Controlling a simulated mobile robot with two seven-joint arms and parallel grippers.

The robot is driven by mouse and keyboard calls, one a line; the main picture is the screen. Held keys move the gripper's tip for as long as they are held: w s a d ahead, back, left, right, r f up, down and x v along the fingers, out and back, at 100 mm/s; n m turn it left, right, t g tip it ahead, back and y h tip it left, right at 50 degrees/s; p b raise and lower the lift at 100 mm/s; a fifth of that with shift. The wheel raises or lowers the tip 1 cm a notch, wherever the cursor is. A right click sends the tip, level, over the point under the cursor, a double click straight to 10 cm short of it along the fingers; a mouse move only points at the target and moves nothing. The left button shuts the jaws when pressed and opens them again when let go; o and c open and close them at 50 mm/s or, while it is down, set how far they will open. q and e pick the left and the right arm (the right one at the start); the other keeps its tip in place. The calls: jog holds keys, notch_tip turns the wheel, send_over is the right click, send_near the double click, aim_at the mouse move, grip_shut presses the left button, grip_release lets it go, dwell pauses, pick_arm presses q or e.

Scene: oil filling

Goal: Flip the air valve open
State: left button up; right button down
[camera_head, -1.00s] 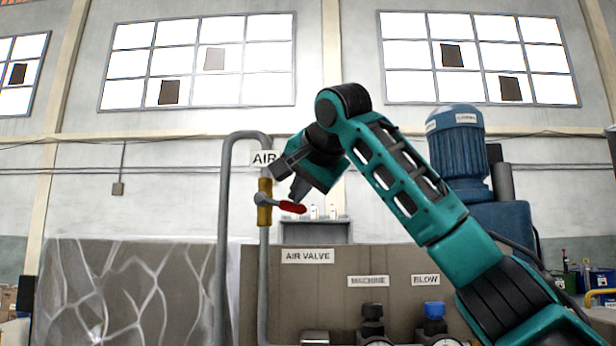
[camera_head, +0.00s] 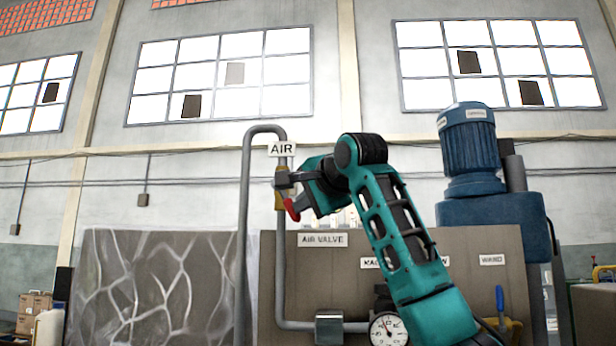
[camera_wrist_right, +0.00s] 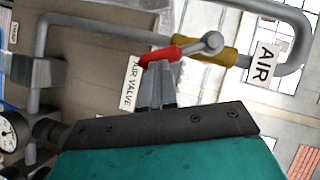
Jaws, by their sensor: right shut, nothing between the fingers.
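The air valve has a brass body (camera_head: 279,200) on the vertical grey pipe below the AIR sign (camera_head: 282,149). Its red handle (camera_head: 291,209) points steeply down and slightly right. In the right wrist view the red handle (camera_wrist_right: 160,54) runs from its grey pivot (camera_wrist_right: 212,42) at a small angle to the pipe. My right gripper (camera_head: 299,210) is at the handle and partly hides the valve in the head view. In the wrist view its fingers (camera_wrist_right: 157,66) are together, with their tips at the handle's outer part, nothing gripped. Whether they touch it is unclear. My left gripper is not in view.
The AIR VALVE label (camera_head: 322,240) is on the brown panel (camera_head: 480,300) below the handle. A pressure gauge (camera_head: 388,330) stands low in front. A blue motor (camera_head: 470,150) stands right of my arm. The bent grey pipe (camera_head: 244,230) rises left of the valve.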

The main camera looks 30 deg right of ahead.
aim_at(292, 215)
jog(key=f+m+t+b, duration=0.1)
jog(key=w+a+f+m+t+b, duration=0.1)
jog(key=m, duration=0.1)
jog(key=shift+w+a+f+y+b, duration=0.15)
jog(key=shift+a+y+b, duration=0.15)
jog(key=shift+b, duration=0.1)
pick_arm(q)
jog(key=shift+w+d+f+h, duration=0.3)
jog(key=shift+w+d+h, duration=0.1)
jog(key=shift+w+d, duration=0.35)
pick_arm(e)
jog(key=shift+w+a+m+t, duration=0.15)
jog(key=shift+m+t, duration=0.15)
jog(key=shift+m, duration=0.2)
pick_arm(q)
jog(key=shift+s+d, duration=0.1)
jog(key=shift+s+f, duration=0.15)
